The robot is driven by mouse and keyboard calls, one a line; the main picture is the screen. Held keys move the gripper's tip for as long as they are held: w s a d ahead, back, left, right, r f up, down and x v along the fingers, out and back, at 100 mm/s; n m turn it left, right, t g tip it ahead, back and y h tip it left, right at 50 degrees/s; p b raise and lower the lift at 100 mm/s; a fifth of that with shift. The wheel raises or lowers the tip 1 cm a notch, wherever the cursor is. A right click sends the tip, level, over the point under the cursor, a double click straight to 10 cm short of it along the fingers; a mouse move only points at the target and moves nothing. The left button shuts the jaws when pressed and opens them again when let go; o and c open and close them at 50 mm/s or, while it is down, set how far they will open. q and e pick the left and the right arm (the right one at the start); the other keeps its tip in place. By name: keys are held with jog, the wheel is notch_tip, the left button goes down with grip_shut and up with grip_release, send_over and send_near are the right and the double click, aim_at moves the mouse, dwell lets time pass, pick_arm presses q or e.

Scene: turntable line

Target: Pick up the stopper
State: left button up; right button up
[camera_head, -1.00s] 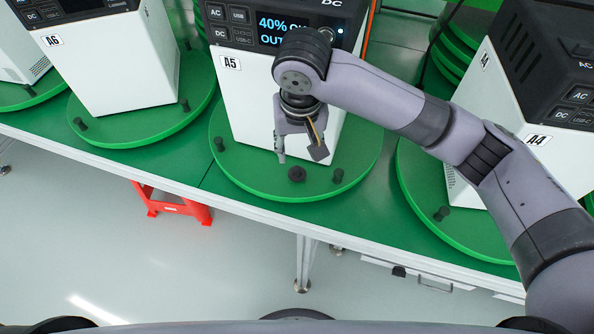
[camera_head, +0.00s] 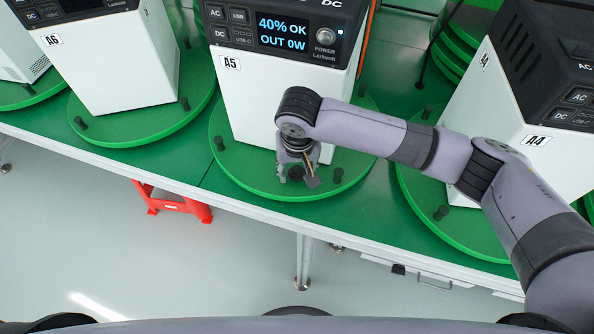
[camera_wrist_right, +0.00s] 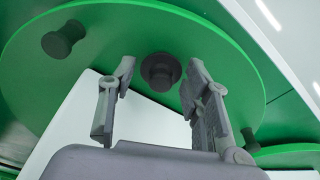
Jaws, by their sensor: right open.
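The stopper (camera_head: 297,173) is a short dark round knob with a wider base. It stands near the front edge of the green turntable (camera_head: 250,178) below the white unit A5 (camera_head: 245,100). My right gripper (camera_head: 297,180) is low over the turntable with its fingers apart, one on each side of the stopper in the head view. In the right wrist view the stopper (camera_wrist_right: 160,71) shows between and slightly beyond the open fingertips (camera_wrist_right: 161,67), apart from both. My left gripper is not in view.
Similar dark pegs stand on the turntable to the left (camera_head: 219,144) and right (camera_head: 338,175) of the stopper. Units A6 (camera_head: 110,70) and A4 (camera_head: 480,120) stand on neighbouring turntables. A red stool (camera_head: 172,202) is below the table. The floor in front is clear.

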jog(key=c, duration=0.7)
jog(key=shift+r, duration=0.15)
notch_tip(320, 180, up, 28)
jog(key=shift+f+p, duration=0.1)
jog(key=shift+p, duration=0.3)
